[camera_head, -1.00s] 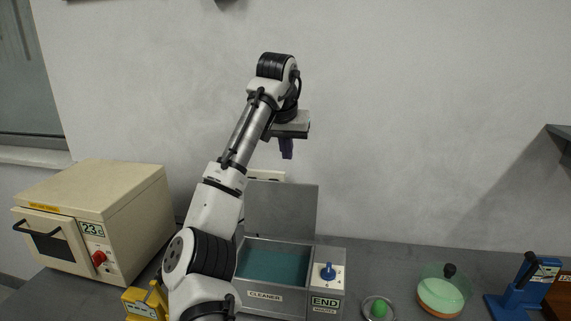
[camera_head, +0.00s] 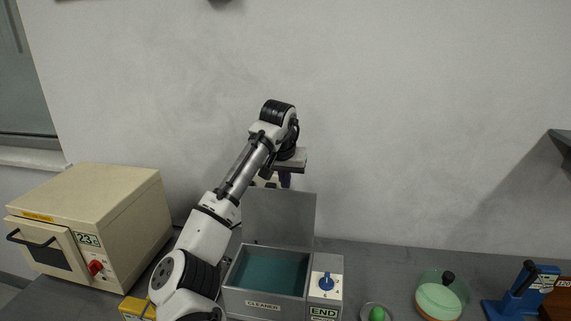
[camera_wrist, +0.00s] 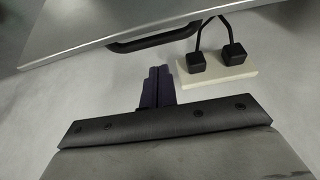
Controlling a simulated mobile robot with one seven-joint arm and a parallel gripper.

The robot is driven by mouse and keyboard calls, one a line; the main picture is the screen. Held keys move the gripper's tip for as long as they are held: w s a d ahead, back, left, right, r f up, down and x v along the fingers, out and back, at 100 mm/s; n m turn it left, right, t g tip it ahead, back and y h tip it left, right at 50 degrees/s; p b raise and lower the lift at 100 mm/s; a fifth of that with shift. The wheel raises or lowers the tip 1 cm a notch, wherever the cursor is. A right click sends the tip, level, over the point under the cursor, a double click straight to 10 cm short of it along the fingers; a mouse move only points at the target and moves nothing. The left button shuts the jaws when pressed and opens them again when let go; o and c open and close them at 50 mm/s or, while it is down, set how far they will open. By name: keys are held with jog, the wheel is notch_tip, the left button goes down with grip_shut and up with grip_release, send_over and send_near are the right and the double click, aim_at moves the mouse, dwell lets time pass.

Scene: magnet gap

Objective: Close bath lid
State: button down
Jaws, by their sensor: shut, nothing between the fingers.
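The bath is the grey box labelled CLEANER (camera_head: 262,304), with teal liquid (camera_head: 270,272) inside. Its flat grey lid (camera_head: 279,222) stands upright at the back edge, so the bath is open. In the wrist view the lid (camera_wrist: 90,28) crosses the top as a metal panel with a black handle (camera_wrist: 152,39). My gripper (camera_head: 285,180) is by the lid's top edge in the head view. In the wrist view its dark purple fingers (camera_wrist: 158,84) are together and empty, pointing toward the handle with a gap between.
A power strip (camera_wrist: 217,77) with two black plugs is on the wall beside my fingers. A dial (camera_head: 327,281) sits right of the bath. A beige oven (camera_head: 95,215) stands left. A green-lidded dish (camera_head: 440,298) and a blue stand (camera_head: 512,303) are right.

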aim_at(279, 213)
jog(key=shift+s+a+p, duration=0.25)
jog(key=shift+s+p, duration=0.15)
jog(key=shift+s, duration=0.8)
jog(key=shift+s+f+b, duration=0.1)
jog(key=shift+f+b, duration=0.1)
jog(key=shift+b, duration=0.45)
jog(key=shift+s+r+t+b, duration=0.2)
jog(key=shift+s+t+b, duration=0.05)
jog(key=shift+t+b, duration=0.25)
